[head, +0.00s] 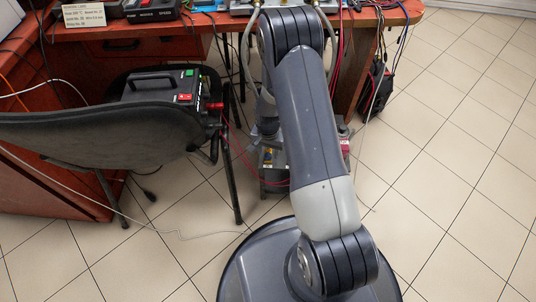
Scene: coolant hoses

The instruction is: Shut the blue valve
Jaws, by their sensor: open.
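No blue valve can be made out in the head view. At the top edge, a metal unit (238,7) stands on the red-brown desk, and my arm covers part of it. Pale hoses (245,42) hang down from there on both sides of my arm. My arm reaches from the base at the bottom up to the desk edge.
The desk (215,22) spans the top left. A grey chair (110,135) with a black power unit (165,87) on it stands at left. Red cables run to a box on the floor (273,180) under the desk. The tiled floor at right (450,170) is clear.

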